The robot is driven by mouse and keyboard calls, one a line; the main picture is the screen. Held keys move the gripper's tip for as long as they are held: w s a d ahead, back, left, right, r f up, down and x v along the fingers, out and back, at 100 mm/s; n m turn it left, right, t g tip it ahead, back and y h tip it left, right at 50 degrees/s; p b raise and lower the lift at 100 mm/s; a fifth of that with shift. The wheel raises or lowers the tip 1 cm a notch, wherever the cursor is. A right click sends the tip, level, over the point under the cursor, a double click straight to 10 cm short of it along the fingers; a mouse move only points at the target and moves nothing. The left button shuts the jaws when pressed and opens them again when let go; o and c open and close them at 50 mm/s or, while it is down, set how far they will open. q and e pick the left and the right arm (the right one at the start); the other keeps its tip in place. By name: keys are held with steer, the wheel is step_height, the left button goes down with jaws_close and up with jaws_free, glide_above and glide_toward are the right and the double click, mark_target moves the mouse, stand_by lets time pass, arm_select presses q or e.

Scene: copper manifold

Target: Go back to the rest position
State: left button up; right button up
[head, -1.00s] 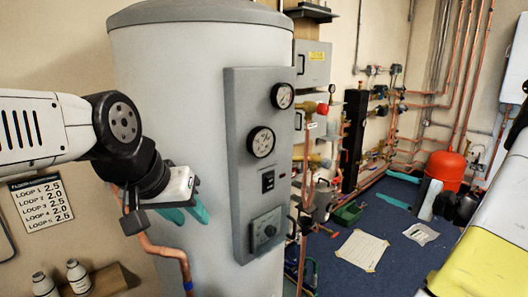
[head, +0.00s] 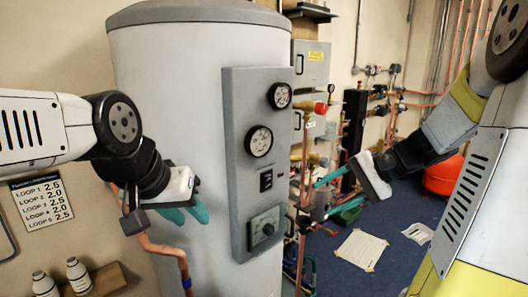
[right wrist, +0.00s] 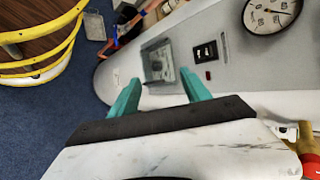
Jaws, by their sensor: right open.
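My left gripper (head: 187,213) hangs in front of the lower left of the grey cylinder (head: 160,120). Its teal fingers point to the right and look empty, but their gap is hard to judge from this side. My right gripper (head: 322,197) reaches in from the right in the head view, teal fingers spread and pointing left toward the pipework beside the cylinder. In the right wrist view the right gripper (right wrist: 160,95) is open, with nothing between its fingers. The grey control panel (right wrist: 235,65) lies beyond the fingertips there.
Copper pipes and valves (head: 300,165) stand right of the cylinder. A paper sheet (head: 361,250) lies on the blue carpet (head: 400,220). A red vessel (head: 440,173) stands behind my right arm. Two small bottles (head: 78,275) sit on a wooden shelf at lower left.

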steer(key=s+a+r+n+t+h, duration=0.2)
steer(key=s+n+h, duration=0.5)
steer(key=s, duration=0.5)
steer(key=shift+s+r+n+t+h, duration=0.3)
steer(key=shift+s+r+n+t, duration=0.1)
steer(key=shift+r, duration=0.25)
